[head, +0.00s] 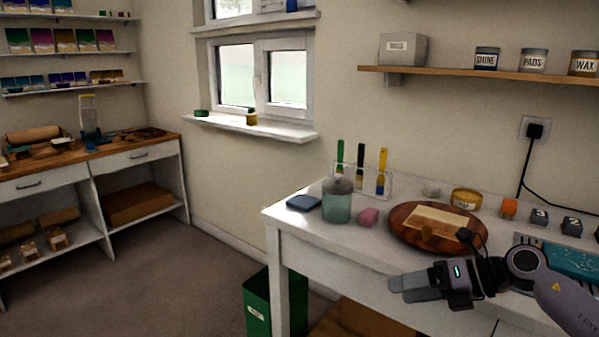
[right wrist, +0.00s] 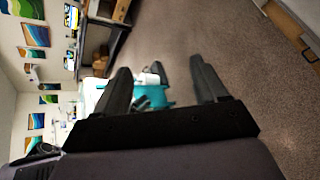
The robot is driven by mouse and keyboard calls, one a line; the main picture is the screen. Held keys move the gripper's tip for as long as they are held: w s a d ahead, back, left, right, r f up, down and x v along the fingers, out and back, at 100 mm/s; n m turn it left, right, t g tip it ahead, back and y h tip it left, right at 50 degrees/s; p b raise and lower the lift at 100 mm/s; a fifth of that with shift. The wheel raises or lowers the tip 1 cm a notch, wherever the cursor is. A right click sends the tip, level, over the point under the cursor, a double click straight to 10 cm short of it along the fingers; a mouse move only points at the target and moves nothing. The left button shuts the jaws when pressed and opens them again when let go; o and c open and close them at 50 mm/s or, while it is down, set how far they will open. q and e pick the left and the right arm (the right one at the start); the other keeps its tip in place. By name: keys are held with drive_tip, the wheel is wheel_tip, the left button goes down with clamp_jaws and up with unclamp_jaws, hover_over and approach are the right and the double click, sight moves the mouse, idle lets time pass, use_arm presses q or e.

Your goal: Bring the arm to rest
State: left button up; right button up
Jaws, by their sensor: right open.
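My right gripper (head: 402,288) is at the front edge of the white workbench (head: 315,240), with its fingers pointing left in the head view. Its arm comes in from the lower right. In the right wrist view its two dark fingers (right wrist: 160,75) stand well apart with nothing held between them. The floor and a blurred teal and white shape show beyond them; I cannot tell what that shape is. My left gripper is in neither view.
A green bin (head: 257,305) is on the floor. The floor at left is clear.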

drive_tip(key=s+a+f+m+t+y+p, duration=0.2)
drive_tip(key=s+a+m+t+y, duration=0.25)
drive_tip(key=a+m+t, duration=0.5)
drive_tip(key=s+d+f+m+g+h+p, duration=0.1)
drive_tip(key=s+d+f+m+g+h, duration=0.1)
drive_tip(key=s+f+m+h, duration=0.5)
drive_tip(key=s+d+f+m+g+h+p, duration=0.1)
drive_tip(key=s+d+f+m+h, duration=0.4)
drive_tip(key=s+f+m, duration=0.7)
drive_tip(key=s+m+g+h, duration=0.1)
drive_tip(key=m, duration=0.6)
drive_tip(key=shift+s+d+f+h, duration=0.15)
drive_tip(key=shift+s+h, duration=0.2)
drive_tip(key=shift+s, duration=0.05)
